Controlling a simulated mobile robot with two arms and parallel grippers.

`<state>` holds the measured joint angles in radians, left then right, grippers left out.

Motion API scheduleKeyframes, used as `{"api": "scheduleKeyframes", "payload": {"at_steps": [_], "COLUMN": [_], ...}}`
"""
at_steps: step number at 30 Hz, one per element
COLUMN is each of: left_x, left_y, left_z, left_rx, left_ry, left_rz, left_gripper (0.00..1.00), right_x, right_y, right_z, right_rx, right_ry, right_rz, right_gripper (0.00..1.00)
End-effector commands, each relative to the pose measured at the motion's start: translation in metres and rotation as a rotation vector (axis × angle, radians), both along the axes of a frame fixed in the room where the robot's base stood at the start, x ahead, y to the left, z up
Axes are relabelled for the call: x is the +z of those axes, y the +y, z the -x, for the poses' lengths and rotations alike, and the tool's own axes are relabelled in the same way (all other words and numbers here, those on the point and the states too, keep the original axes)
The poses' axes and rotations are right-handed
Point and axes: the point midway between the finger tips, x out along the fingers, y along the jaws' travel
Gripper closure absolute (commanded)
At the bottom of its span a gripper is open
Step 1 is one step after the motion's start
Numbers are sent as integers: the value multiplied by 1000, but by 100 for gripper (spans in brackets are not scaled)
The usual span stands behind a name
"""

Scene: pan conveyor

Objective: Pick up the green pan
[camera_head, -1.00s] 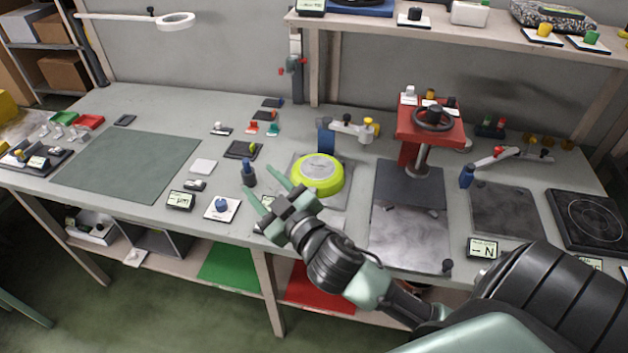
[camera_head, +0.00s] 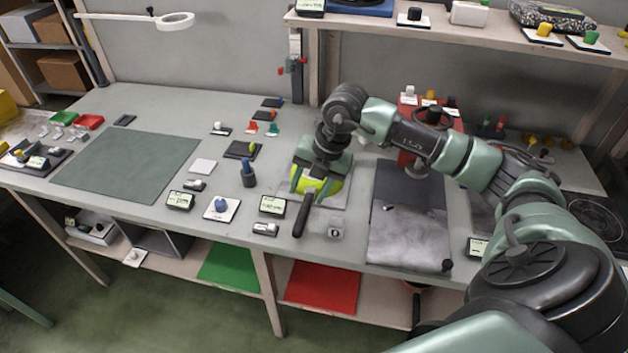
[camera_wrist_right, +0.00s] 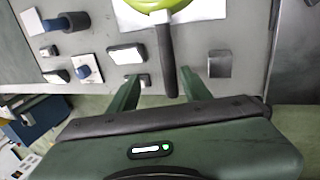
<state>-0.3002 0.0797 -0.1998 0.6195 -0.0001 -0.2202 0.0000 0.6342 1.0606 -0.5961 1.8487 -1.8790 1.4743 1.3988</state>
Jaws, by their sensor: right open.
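The green pan (camera_head: 331,187) sits on a grey plate on the workbench, largely hidden under my right gripper in the head view. Its black handle (camera_head: 301,217) points toward the bench's front edge. In the right wrist view the pan's green rim (camera_wrist_right: 150,22) shows at the top, and the handle (camera_wrist_right: 167,62) comes down toward the gap between the fingers. My right gripper (camera_head: 311,190) is open above the pan, pointing down. In the wrist view its fingertips (camera_wrist_right: 159,77) lie either side of the handle's line; I cannot tell their height above it. My left gripper is not in view.
Small displays (camera_head: 272,205) and a blue knob (camera_head: 221,204) stand left of the handle. A red press (camera_head: 408,158) stands behind my right arm. The green mat (camera_head: 125,165) at left is clear.

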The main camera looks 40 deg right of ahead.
Motion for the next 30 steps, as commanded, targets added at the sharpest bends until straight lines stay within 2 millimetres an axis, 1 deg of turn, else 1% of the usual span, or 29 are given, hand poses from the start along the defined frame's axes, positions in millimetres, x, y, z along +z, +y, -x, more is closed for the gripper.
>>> {"api": "scheduleKeyframes", "payload": {"at_steps": [1,2,8,11,14,18,21,27,29,30], "left_x": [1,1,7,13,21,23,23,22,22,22], "left_y": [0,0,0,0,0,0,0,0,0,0], "left_z": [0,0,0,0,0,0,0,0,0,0], "left_rx": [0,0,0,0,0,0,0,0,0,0], "left_ry": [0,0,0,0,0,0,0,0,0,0], "left_rz": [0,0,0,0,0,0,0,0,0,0], "left_gripper": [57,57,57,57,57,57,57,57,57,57], "right_x": [-2,-4,-25,-37,-53,-71,-77,-77,-77,-77], "right_y": [-5,-6,-2,-1,-1,2,3,3,3,3], "right_z": [0,0,-3,-3,-4,-8,-9,-9,-10,-10], "right_rx": [-10,-13,-12,-11,-11,-9,-9,-8,-8,-8], "right_ry": [7,10,13,14,16,11,11,10,10,9], "right_rz": [16,20,19,17,19,17,17,18,18,17], "right_gripper": [52,52,52,52,52,52,52,52,68,79]}}
